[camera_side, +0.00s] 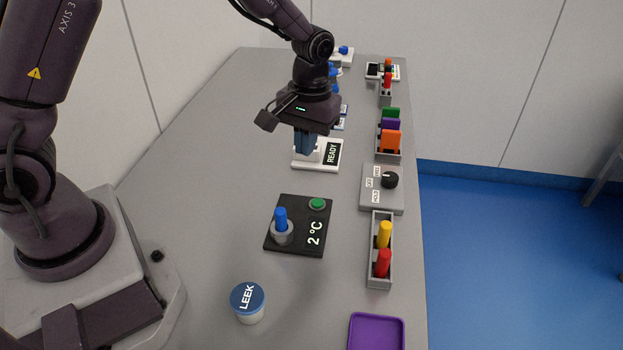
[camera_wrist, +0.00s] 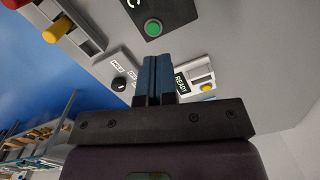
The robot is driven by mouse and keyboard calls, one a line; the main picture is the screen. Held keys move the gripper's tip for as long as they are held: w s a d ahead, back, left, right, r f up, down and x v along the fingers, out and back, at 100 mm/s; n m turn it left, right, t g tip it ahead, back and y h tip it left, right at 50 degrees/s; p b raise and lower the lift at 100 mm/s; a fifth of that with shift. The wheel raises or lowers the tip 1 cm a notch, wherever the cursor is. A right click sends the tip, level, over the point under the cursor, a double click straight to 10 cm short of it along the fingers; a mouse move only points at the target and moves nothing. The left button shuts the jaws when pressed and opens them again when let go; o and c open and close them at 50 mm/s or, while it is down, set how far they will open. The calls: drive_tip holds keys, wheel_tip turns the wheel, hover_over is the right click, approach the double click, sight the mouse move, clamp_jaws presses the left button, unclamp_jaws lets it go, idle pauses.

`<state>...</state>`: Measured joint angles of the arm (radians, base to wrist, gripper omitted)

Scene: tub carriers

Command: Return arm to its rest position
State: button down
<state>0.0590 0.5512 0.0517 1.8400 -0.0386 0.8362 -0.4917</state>
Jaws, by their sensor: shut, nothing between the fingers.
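My gripper (camera_side: 306,146) hangs from the arm above the white device with the READY display (camera_side: 303,161), pointing down, its blue fingers together and empty. In the wrist view the closed blue fingers (camera_wrist: 156,68) show side by side, with nothing between them. The READY device also shows in the wrist view (camera_wrist: 197,75), beside the fingers, with a yellow button on it. I cannot tell how far above it the fingertips are.
A black plate (camera_side: 293,247) reading 2 °C holds a blue peg and green button. A LEEK tub (camera_side: 247,303), purple tray (camera_side: 376,319), peg rack (camera_side: 376,282) and knob box (camera_side: 398,200) stand nearer. An orange-purple-green rack (camera_side: 386,156) stands on the right. The left table surface is clear.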

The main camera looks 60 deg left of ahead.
drive_tip(key=s+r+m+t, duration=0.5)
drive_tip(key=s+r+t, duration=0.1)
drive_tip(key=s+r, duration=1.3)
drive_tip(key=shift+s+a+m+t, duration=0.2)
drive_tip(key=shift+a+m+t, duration=0.1)
drive_tip(key=shift+a+m, duration=0.1)
